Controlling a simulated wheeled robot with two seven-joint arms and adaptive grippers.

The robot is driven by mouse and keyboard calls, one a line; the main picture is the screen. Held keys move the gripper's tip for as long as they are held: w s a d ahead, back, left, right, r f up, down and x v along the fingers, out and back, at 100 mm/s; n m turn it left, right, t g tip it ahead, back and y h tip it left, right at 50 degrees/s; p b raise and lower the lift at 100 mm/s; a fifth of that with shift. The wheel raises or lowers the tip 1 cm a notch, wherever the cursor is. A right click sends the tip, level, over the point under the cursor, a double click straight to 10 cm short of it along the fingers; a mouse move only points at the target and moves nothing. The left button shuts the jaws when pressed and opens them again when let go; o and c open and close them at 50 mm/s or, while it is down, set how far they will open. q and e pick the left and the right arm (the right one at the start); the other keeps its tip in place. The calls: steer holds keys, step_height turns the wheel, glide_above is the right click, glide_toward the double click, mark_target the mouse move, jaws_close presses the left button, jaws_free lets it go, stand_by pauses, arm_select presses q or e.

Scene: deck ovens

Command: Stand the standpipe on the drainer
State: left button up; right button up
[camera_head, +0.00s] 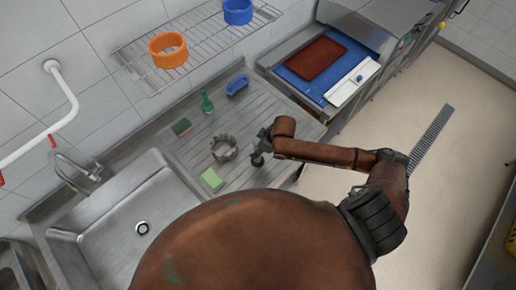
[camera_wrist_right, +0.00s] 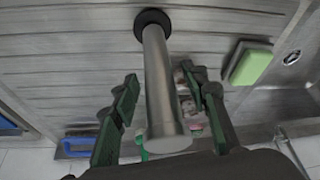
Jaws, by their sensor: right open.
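The standpipe is a grey metal tube (camera_wrist_right: 160,90) with a black ring at its far end, seen in the right wrist view. That black end appears to rest on the ribbed steel drainer (camera_wrist_right: 60,65), with the tube rising toward the camera. My right gripper (camera_wrist_right: 163,80) is open, its two dark green fingers on either side of the tube with visible gaps. In the head view the right gripper (camera_head: 262,143) is over the right part of the drainer (camera_head: 195,160). A dark ring, likely the standpipe's foot, shows just below it; the tube is mostly hidden there. My left gripper is not in view.
On the drainer are a grey toothed ring (camera_head: 222,148), a light green sponge (camera_head: 212,179), a dark green scourer (camera_head: 181,126), a green bottle (camera_head: 207,101) and a blue brush (camera_head: 237,85). The sink (camera_head: 140,225) is left; a wire shelf (camera_head: 200,45) hangs above.

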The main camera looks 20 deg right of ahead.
steer(key=shift+r, duration=0.1)
steer(key=v, duration=1.2)
steer(key=shift+b, duration=0.45)
